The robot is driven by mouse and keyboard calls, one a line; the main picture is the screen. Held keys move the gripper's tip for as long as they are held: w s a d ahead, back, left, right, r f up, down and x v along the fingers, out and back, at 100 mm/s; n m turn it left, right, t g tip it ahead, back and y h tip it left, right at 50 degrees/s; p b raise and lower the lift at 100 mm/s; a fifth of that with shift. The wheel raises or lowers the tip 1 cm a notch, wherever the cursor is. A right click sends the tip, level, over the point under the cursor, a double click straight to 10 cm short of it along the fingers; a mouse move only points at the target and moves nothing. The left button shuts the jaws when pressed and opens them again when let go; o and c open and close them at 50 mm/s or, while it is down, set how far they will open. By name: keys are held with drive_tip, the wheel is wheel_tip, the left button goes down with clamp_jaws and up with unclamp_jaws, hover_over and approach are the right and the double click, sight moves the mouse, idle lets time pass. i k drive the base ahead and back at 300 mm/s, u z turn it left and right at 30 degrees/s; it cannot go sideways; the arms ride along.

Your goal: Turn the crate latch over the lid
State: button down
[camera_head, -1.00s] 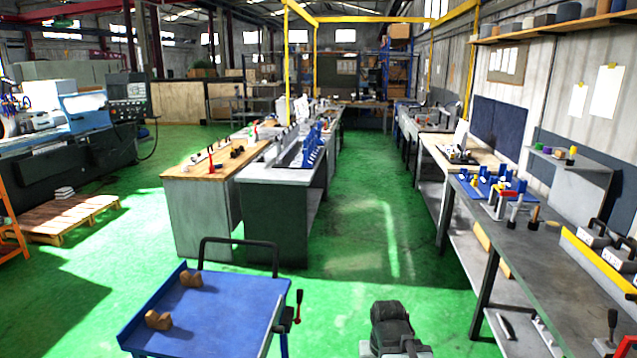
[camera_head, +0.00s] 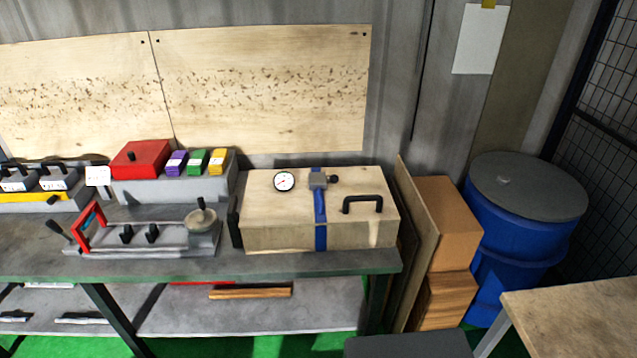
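A pale wooden crate (camera_head: 275,235) stands at the right end of the workbench. Its lid (camera_head: 270,205) looks closed, with a white dial gauge (camera_head: 284,181) towards the left and a black handle (camera_head: 362,204) on the right. A blue strap (camera_head: 320,215) runs across the lid and down the front face. At the strap's far end sits a grey block with a small black knob, which looks like the latch (camera_head: 319,180). I cannot tell exactly how the latch is turned. My gripper is not in view.
Left of the crate are a fixture with a red handle (camera_head: 90,228), a grey block (camera_head: 150,190) and a red box (camera_head: 140,160). Right are leaning boards (camera_head: 415,250), brown boxes (camera_head: 450,225) and a blue barrel (camera_head: 510,240). A wooden table (camera_head: 570,320) stands at lower right.

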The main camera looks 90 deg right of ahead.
sight(233, 204)
drive_tip(key=z, duration=3.25)
drive_tip(key=k, duration=0.7)
drive_tip(key=z, duration=0.05)
drive_tip(key=i, duration=0.75)
drive_tip(key=u, duration=0.05)
